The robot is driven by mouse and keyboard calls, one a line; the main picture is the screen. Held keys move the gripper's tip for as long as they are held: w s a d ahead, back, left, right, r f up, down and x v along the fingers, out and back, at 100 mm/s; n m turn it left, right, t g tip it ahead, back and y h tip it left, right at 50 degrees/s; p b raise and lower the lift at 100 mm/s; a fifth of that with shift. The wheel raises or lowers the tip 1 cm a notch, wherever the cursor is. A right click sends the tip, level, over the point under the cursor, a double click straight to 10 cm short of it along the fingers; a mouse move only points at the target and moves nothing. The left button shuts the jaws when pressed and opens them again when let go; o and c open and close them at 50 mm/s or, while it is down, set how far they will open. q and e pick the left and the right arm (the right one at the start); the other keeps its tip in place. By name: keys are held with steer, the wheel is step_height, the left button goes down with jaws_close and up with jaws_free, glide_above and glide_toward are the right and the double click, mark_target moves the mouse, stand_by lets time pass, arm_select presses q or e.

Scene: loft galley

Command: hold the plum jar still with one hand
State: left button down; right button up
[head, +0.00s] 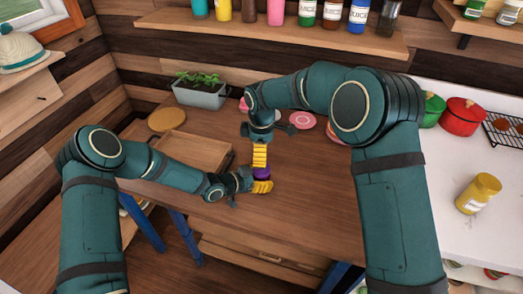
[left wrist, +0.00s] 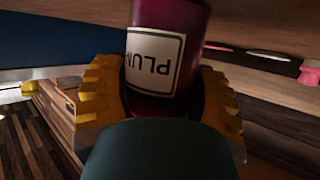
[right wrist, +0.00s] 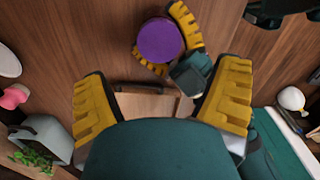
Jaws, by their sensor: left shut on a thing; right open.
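The plum jar (left wrist: 153,60) is dark purple with a white label, which looks upside down in the left wrist view. Its purple lid (right wrist: 160,41) shows from above in the right wrist view, and a bit of it shows in the head view (head: 262,171). My left gripper (head: 262,186) is shut around the jar's sides, one yellow finger on each side. My right gripper (head: 260,156) is above the jar in the head view, pointing down. In the right wrist view its yellow fingers (right wrist: 163,108) are spread apart with nothing between them.
A wooden tray (head: 195,150), a round wooden board (head: 166,120) and a planter (head: 201,94) stand at the table's back left. Pink plates (head: 302,120) lie behind my right arm. A yellow jar (head: 479,193) stands on the white counter at right. The table's right part is clear.

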steer(key=shift+r+n, duration=0.15)
steer(key=shift+n, duration=0.75)
steer(key=shift+f, duration=4.05)
steer(key=shift+c, duration=0.4)
steer(key=c, duration=1.2)
steer(key=o, duration=1.3)
steer(key=shift+c, duration=0.2)
steer(key=shift+r, duration=0.1)
steer(key=shift+r, duration=2.2)
